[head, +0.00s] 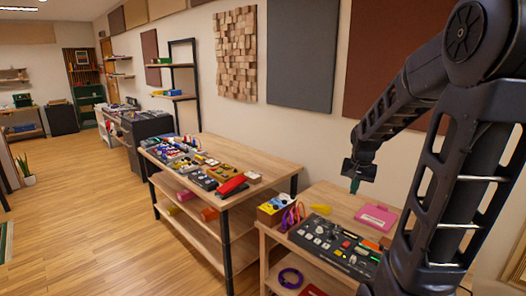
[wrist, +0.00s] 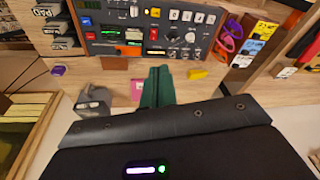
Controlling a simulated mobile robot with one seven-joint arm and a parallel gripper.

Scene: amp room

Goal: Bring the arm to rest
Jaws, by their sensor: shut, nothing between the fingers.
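My arm reaches in from the right side of the head view, bent at the elbow, with its forearm sloping down to the left. My gripper (head: 354,186) hangs above the smaller wooden table (head: 345,203), pointing down. In the wrist view its green fingers (wrist: 157,86) are together and hold nothing. They appear apart from the things on the table.
A control panel (head: 335,246) with knobs, a pink case (head: 376,217) and a yellow item (head: 320,209) lie on the smaller table. A longer table (head: 262,159) bears several pedals. The wall stands close behind. The wooden floor (head: 95,220) at left is clear.

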